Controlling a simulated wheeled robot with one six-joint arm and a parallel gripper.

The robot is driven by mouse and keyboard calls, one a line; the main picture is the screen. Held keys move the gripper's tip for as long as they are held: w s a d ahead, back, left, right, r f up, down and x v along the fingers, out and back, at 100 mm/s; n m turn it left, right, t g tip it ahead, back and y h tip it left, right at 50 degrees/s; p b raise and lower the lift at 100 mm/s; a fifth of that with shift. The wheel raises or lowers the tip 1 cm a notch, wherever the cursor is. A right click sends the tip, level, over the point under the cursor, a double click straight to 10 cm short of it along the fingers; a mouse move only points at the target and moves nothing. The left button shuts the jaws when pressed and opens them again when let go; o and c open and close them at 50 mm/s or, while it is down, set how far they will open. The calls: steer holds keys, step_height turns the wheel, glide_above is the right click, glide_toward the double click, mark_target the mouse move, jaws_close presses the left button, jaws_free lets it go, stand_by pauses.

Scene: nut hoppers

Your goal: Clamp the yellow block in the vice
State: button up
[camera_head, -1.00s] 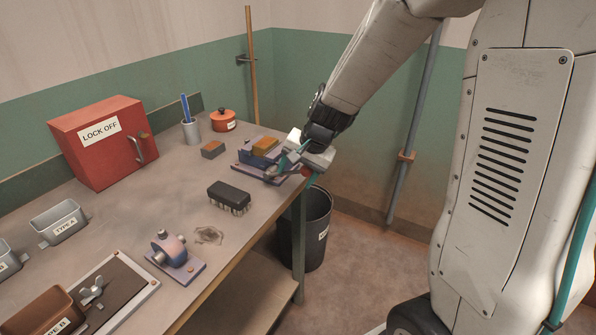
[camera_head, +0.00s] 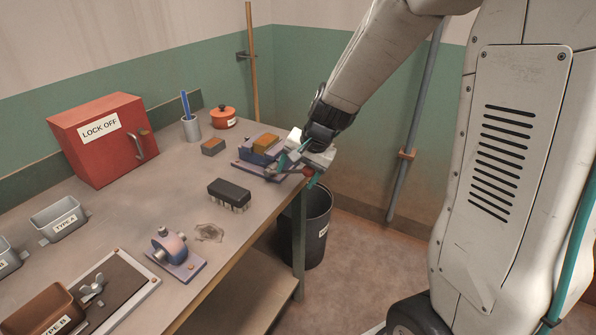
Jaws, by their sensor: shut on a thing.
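The yellow block (camera_head: 266,142), orange-yellow here, sits between the jaws of the blue-grey vice (camera_head: 249,170) at the table's far right corner. Whether both jaws press on it is too small to tell. My gripper (camera_head: 288,162) is at the vice's right end, by the table edge. Its teal fingers are shut on the vice handle, which they largely hide. A red end (camera_head: 308,171) shows just below my gripper.
A small brown-grey block (camera_head: 213,147), a black ribbed block (camera_head: 229,194) and a bearing-like part (camera_head: 175,247) stand on the table (camera_head: 190,205). A red lock-off box (camera_head: 103,141) stands at the back left. A black bin (camera_head: 318,230) stands below the right edge.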

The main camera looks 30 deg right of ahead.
steer(key=v, duration=0.7)
steer(key=shift+s+d+r, duration=0.1)
steer(key=shift+r, duration=0.2)
steer(key=shift+c, duration=0.3)
